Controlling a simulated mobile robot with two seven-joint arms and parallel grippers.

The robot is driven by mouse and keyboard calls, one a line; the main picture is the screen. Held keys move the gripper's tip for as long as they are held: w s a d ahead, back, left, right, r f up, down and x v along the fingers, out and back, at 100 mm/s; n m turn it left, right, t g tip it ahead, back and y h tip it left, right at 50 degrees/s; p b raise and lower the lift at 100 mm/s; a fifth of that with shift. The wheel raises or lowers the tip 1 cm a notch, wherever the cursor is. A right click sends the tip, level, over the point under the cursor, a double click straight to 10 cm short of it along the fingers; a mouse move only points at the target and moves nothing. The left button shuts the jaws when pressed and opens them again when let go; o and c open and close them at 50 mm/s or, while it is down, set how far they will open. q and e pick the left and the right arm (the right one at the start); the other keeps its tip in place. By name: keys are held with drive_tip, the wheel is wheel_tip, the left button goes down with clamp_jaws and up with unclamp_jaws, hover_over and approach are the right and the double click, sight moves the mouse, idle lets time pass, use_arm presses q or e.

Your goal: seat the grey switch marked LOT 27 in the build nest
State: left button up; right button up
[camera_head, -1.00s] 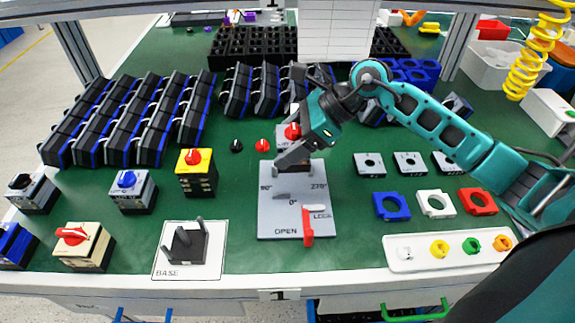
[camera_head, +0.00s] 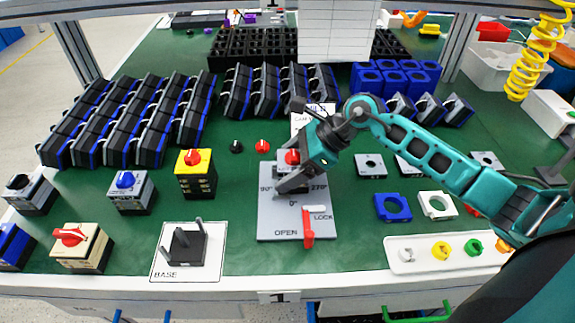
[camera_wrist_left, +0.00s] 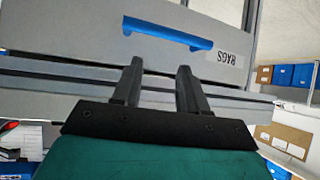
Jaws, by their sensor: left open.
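A grey switch with a red knob (camera_head: 291,157) is over the back part of the grey build nest plate (camera_head: 265,222), which is marked 90°, 270°, 0°, OPEN and LOCK. Its lot mark is too small to read. My right gripper (camera_head: 288,184) appears shut on this switch, its dark fingers at the switch's front side. They hide its underside, so I cannot tell whether it touches the nest. The nest's red lever (camera_head: 308,226) stands at the front right, between OPEN and LOCK. My left gripper (camera_wrist_left: 158,85) is open and empty in the left wrist view, facing a drawer front.
Switches with blue (camera_head: 127,181), yellow-body red (camera_head: 195,160) and black (camera_head: 20,182) knobs stand left. A black base (camera_head: 187,243) sits on the BASE plate. A blue drawer handle (camera_wrist_left: 168,33) faces my left gripper.

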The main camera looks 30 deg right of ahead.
drive_tip(key=o, duration=0.3)
drive_tip(key=shift+r, duration=0.1)
drive_tip(key=shift+r+p, duration=0.2)
drive_tip(key=shift+p, duration=0.1)
drive_tip(key=v, duration=1.1)
drive_tip(key=shift+d+r, duration=0.2)
drive_tip(key=shift+d, duration=0.15)
drive_tip(key=shift+s, duration=0.1)
